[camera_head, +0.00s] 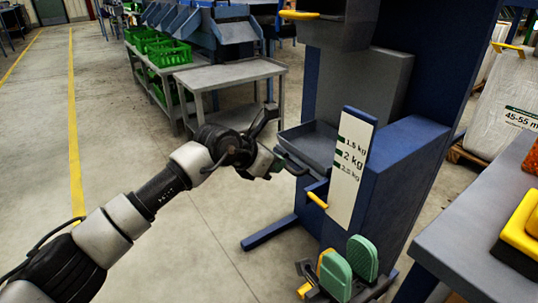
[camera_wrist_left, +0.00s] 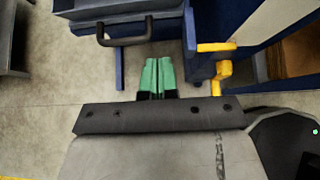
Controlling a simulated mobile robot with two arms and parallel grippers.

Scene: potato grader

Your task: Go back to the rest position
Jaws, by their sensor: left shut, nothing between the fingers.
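My left gripper (camera_head: 279,165) is in the middle of the head view, at the end of my arm coming in from the lower left. It is beside the grey tray of the blue weighing machine (camera_head: 405,165), close to the tray's dark handle. In the left wrist view its two green fingers (camera_wrist_left: 158,75) lie side by side, shut and empty. The dark handle (camera_wrist_left: 124,32) shows just beyond them there; whether they touch cannot be told.
A grey table (camera_head: 480,235) stands at right. A grey cart (camera_head: 230,74) and green crates (camera_head: 168,53) stand behind. The floor at left is clear.

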